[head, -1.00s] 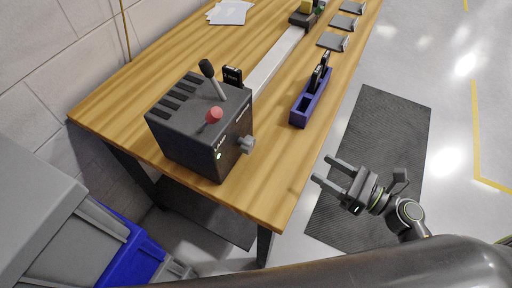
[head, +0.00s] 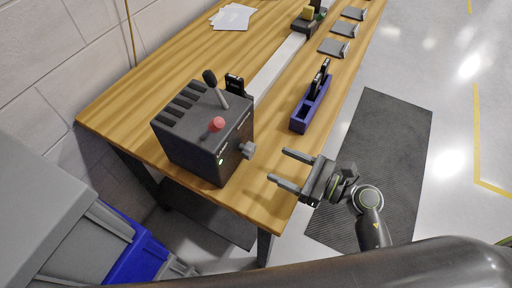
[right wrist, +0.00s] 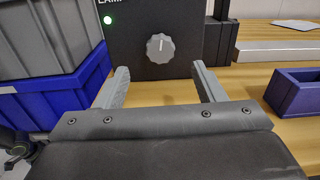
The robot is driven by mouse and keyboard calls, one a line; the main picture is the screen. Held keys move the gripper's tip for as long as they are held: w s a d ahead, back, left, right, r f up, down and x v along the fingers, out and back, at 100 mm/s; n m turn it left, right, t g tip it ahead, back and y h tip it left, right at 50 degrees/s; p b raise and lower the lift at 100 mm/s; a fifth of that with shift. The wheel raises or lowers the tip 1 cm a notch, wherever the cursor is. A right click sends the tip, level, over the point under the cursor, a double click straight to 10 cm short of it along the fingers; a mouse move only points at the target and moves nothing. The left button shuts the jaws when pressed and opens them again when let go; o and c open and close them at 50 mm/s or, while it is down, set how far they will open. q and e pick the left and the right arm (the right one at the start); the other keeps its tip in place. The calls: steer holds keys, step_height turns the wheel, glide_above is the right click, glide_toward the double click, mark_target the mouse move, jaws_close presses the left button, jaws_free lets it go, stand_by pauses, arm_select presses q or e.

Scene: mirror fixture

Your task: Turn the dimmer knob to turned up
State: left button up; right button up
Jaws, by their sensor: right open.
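The dimmer knob (head: 247,150) is a grey lobed knob on the side of a black control box (head: 190,150) standing on the wooden table. In the right wrist view the knob (right wrist: 160,48) faces the camera, with a light mark pointing roughly up. My right gripper (head: 278,167) is open and empty, to the right of the knob and apart from it. In the right wrist view its two fingers (right wrist: 160,80) stand on either side below the knob. My left gripper is not in view.
The box also has a lever (head: 214,86), a red button (head: 216,124) and a lit green lamp (head: 221,161). A purple holder (head: 311,110) stands on the table to the right. Blue and grey bins (right wrist: 60,70) are at the left.

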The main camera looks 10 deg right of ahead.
mark_target(253, 151)
steer(key=p+x, duration=0.2)
steer(key=x, duration=0.5)
steer(key=shift+w, duration=0.1)
steer(key=shift+w+a, duration=0.25)
steer(key=shift+a, duration=0.2)
steer(key=c, duration=1)
steer(key=m+p, duration=0.2)
steer(key=m, duration=0.1)
steer(key=shift+r+m+p, duration=0.1)
steer(key=shift+m+p, duration=0.2)
steer(key=shift+p, duration=0.05)
steer(key=shift+w+d+m+p, duration=0.1)
steer(key=shift+m+p, duration=0.8)
steer(key=shift+m, duration=0.6)
